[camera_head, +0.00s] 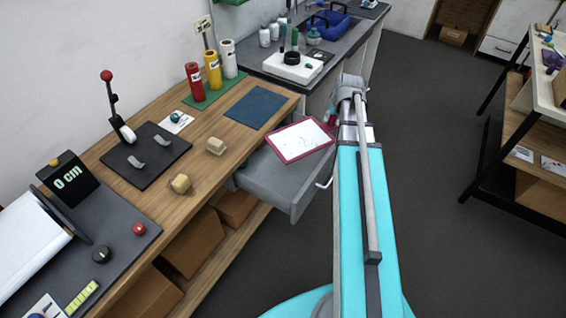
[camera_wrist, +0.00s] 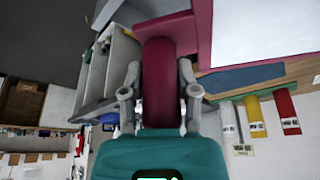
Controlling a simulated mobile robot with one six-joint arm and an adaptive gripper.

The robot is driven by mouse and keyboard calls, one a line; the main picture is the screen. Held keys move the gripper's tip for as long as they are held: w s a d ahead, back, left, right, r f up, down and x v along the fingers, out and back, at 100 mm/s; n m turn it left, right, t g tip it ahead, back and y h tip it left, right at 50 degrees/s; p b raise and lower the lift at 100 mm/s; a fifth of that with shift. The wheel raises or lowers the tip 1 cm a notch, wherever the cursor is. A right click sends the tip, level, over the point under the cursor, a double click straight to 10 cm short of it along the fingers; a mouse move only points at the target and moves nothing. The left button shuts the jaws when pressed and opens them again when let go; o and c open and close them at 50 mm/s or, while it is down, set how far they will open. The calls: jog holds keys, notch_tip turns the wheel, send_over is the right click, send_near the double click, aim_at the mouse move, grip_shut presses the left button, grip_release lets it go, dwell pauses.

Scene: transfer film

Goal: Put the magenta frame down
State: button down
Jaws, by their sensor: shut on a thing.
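The magenta frame (camera_head: 276,148) has a white panel with small dark specks. In the head view it is above the open grey drawer (camera_head: 283,185), beside the wooden bench; I cannot tell whether it touches the drawer. In the wrist view my gripper (camera_wrist: 160,84) is shut on the frame's thick magenta handle (camera_wrist: 160,60), one finger on each side. Part of the magenta rim and white panel shows at the upper right of that view. In the head view my arm hides most of the gripper.
A dark blue mat (camera_head: 255,107) lies bare on the bench (camera_head: 215,180), left of the frame. Red (camera_head: 194,82), yellow and white bottles stand behind it on a green mat. Open floor lies to the right.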

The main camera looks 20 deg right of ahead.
jog(key=f+n+b, duration=0.2)
jog(key=f+b, duration=0.1)
jog(key=f+n+y+b, duration=0.1)
jog(key=f+n+b, duration=0.1)
jog(key=f, duration=0.2)
jog(key=shift+w+d+y+b, duration=0.2)
jog(key=shift+y+b, duration=0.1)
jog(key=shift+b, duration=0.1)
jog(key=shift+f+n+b, duration=0.45)
jog(key=shift+n+b, duration=0.15)
jog(key=shift+n, duration=0.1)
jog(key=w+a+f+b, duration=0.4)
jog(key=w+f+b, duration=0.5)
jog(key=w, duration=0.3)
jog(key=shift+w+a, duration=0.15)
jog(key=shift+a, duration=0.05)
jog(key=shift+f, duration=0.1)
